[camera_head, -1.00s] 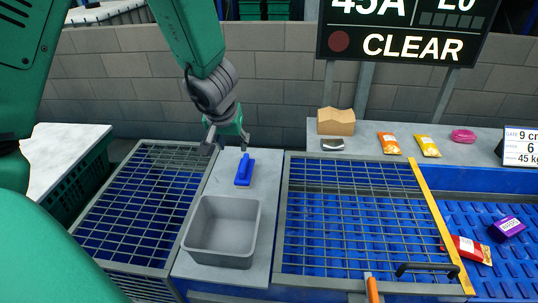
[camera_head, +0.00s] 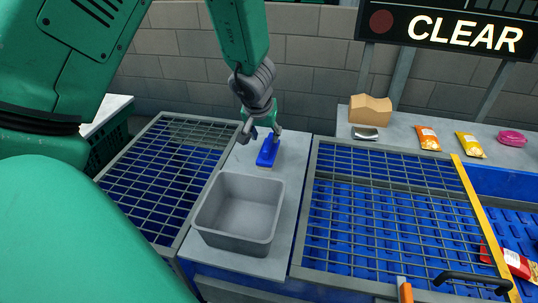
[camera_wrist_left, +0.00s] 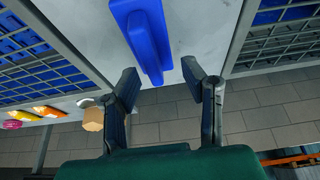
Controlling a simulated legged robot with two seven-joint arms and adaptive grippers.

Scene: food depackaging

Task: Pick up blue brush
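The blue brush (camera_head: 268,151) lies on the grey counter strip (camera_head: 286,205) behind the grey bin. In the left wrist view the brush (camera_wrist_left: 143,35) shows its blue base and raised handle, ahead of the fingers and in line with the gap between them. My left gripper (camera_head: 261,134) is open, with its fingers pointing down just above the brush's far end. I cannot tell from these views whether a finger touches the brush. My right gripper is not in view.
An empty grey bin (camera_head: 238,236) stands in front of the brush. Metal grates (camera_head: 128,190) flank the strip on both sides. A back shelf (camera_head: 385,139) holds a tan block (camera_head: 370,109) and snack packets (camera_head: 428,138). A red packet (camera_head: 516,263) lies at the right.

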